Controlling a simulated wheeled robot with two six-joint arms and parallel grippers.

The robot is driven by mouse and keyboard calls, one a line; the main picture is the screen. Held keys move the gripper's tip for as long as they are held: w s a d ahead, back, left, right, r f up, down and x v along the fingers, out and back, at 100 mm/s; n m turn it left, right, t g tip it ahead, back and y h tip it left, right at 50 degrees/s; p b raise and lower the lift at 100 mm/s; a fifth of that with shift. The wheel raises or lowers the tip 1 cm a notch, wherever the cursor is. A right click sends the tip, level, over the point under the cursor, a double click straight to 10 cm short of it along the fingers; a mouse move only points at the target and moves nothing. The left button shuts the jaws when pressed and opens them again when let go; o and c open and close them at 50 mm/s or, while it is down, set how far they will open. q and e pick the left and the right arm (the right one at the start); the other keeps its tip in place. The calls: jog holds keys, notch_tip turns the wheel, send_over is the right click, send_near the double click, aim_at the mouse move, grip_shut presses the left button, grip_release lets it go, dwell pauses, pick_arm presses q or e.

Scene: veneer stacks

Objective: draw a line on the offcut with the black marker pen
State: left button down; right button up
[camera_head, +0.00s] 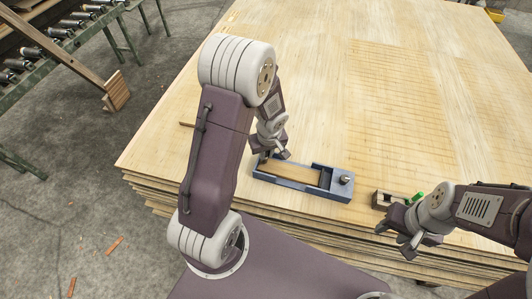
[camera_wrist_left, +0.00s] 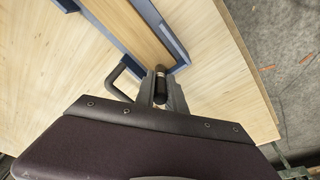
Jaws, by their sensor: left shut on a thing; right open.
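The offcut (camera_head: 290,171) is a pale wooden strip lying inside a blue frame (camera_head: 327,193) on the veneer stack. In the left wrist view the offcut (camera_wrist_left: 138,28) runs up from the frame's corner. My left gripper (camera_head: 275,155) is over the frame's left end, shut on the black marker pen (camera_wrist_left: 160,84), which shows as a dark cylinder close to the frame's end. Whether its tip touches the offcut cannot be told. My right gripper (camera_head: 402,241) is open and empty near the stack's front edge.
A small wooden holder (camera_head: 385,199) with a green item (camera_head: 419,196) stands right of the frame, close to my right arm. The veneer stack (camera_head: 400,90) is broadly clear behind. A roller conveyor (camera_head: 55,40) stands at upper left; scraps lie on the floor.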

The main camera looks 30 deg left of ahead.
pick_arm(q)
jog(key=shift+f+b, duration=0.35)
dwell(0.3)
jog(key=shift+d, duration=0.2)
jog(key=shift+w+d, duration=0.1)
jog(key=shift+d, duration=0.1)
jog(key=shift+w+d+b, duration=0.1)
jog(key=shift+d+b, duration=0.3)
jog(key=shift+d, duration=0.25)
jog(key=shift+d, duration=0.15)
jog(key=shift+w+d+b, duration=0.15)
jog(key=shift+d+b, duration=0.25)
jog(key=shift+d, duration=0.5)
jog(key=shift+d, duration=0.1)
jog(key=shift+w+d+b, duration=0.2)
jog(key=shift+d+b, duration=0.15)
jog(key=shift+d, duration=0.55)
jog(key=shift+d, duration=0.1)
